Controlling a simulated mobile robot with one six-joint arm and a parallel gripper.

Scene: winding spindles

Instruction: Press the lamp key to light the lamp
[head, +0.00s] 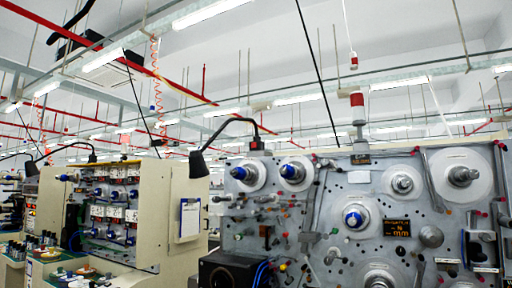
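A black lamp (199,164) on a curved arm hangs over the left end of the near winding machine, its head tilted downward. No glow shows at the lamp head. Its arm bends up and right to a base on the machine's top edge. Several small red, green and black knobs sit on the machine's face, but I cannot tell which, if any, is the lamp key. My gripper is not in view.
The grey near winding machine (330,215) fills the right side, with white reels and blue-hubbed spindles standing out from it. A red and white beacon (357,106) rises from its top. A beige machine (174,220) with a clipboard (190,219) stands at left.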

